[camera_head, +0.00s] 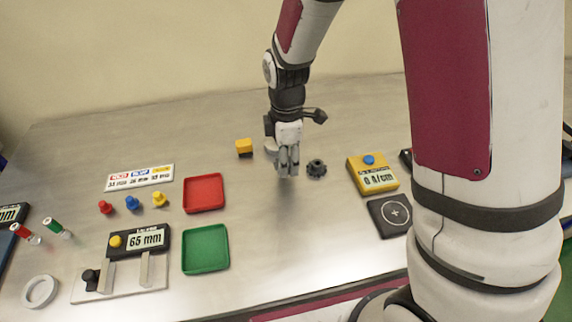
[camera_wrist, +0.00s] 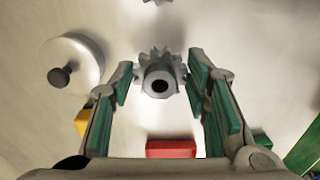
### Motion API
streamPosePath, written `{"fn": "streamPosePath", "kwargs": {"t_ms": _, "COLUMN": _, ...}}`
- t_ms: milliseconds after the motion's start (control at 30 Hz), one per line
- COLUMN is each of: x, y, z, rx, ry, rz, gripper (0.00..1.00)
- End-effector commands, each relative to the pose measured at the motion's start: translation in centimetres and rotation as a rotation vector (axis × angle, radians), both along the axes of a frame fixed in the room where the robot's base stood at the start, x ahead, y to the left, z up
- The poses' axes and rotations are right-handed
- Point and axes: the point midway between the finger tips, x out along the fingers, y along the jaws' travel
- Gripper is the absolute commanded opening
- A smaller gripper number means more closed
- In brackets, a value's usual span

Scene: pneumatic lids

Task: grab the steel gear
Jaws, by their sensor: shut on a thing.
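The steel gear (camera_wrist: 158,75) is light grey, with teeth and a round hub with a dark hole. In the wrist view it sits between the fingers of my gripper (camera_wrist: 161,90), which is shut on it. In the head view my gripper (camera_head: 288,171) points down over the middle of the table. There the fingers largely hide the steel gear, and I cannot tell whether it touches the table. A darker gear (camera_head: 316,168) lies just right of my gripper; its edge shows at the top of the wrist view (camera_wrist: 156,2).
A pale round lid with a dark knob (camera_wrist: 72,62) and a yellow block (camera_head: 244,147) are close by. Red (camera_head: 204,207) and green (camera_head: 206,266) trays lie to the left. A yellow meter (camera_head: 373,174) and black pad (camera_head: 389,215) lie right. The front middle is clear.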

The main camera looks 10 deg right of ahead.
Motion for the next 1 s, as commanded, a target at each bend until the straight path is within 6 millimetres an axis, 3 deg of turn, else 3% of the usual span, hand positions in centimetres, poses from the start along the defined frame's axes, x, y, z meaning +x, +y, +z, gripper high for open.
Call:
{"fn": "streamPosePath", "kwargs": {"t_ms": 300, "x": -7.4, "y": -0.9, "z": 0.6, "rx": 0.000, "ry": 0.001, "rz": 0.000, "gripper": 0.07}}
{"fn": "streamPosePath", "kwargs": {"t_ms": 600, "x": -12.9, "y": -1.6, "z": 1.1, "rx": 0.000, "ry": 0.001, "rz": -0.001, "gripper": 0.07}}
{"fn": "streamPosePath", "kwargs": {"t_ms": 1000, "x": -15.3, "y": -1.9, "z": 1.5, "rx": -0.001, "ry": 0.004, "rz": -0.001, "gripper": 0.07}}
